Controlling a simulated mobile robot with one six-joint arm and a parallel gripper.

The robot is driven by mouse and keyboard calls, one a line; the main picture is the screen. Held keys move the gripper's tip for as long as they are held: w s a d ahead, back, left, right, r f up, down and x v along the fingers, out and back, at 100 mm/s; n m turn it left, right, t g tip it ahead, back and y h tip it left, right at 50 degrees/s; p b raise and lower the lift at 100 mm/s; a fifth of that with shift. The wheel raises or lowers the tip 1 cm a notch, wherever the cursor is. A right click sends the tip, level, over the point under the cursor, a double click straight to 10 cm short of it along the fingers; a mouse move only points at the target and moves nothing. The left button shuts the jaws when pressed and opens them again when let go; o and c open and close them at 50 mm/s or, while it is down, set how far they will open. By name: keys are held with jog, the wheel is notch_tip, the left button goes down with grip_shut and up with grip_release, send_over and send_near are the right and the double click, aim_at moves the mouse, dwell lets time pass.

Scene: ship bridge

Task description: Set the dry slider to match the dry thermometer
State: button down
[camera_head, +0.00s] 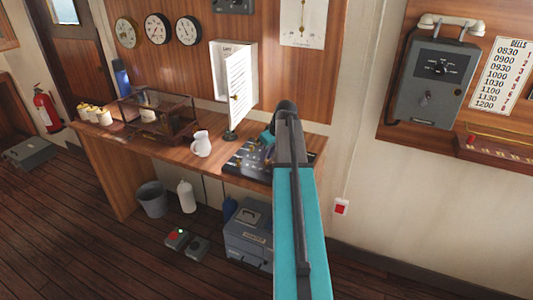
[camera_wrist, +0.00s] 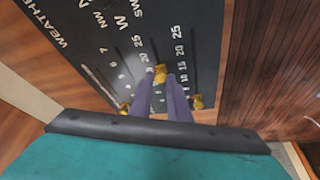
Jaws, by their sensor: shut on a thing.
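The dark weather board (camera_head: 240,160) lies on the wooden desk, partly hidden behind my arm. In the wrist view the board (camera_wrist: 95,35) shows white printed scales, slots and several yellow slider knobs. My gripper (camera_wrist: 163,80) has its two purple fingers closed around the middle knob (camera_wrist: 160,70). Another knob (camera_wrist: 125,107) is to the left and one (camera_wrist: 196,101) to the right, both free. I cannot read which slider is labelled dry. A white louvred box (camera_head: 236,75) with its door open is on the wall; no thermometer reading is legible.
A white jug (camera_head: 201,143) stands on the desk left of the board. A wooden-framed glass case (camera_head: 165,118) and several small pots (camera_head: 93,115) are farther left. A grey toolbox (camera_head: 248,235), bucket (camera_head: 152,198) and white bottle (camera_head: 186,196) are on the floor below.

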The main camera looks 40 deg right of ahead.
jog(key=shift+w+d+r, duration=0.1)
jog(key=shift+d, duration=0.05)
jog(key=c, duration=1.7)
grip_release()
jog(key=shift+w+a, duration=0.15)
jog(key=shift+a, duration=0.05)
jog(key=shift+s+r, duration=0.35)
jog(key=shift+r, duration=0.1)
jog(key=shift+b+v, duration=1.4)
jog(key=shift+v, duration=4.9)
jog(key=shift+s, duration=0.1)
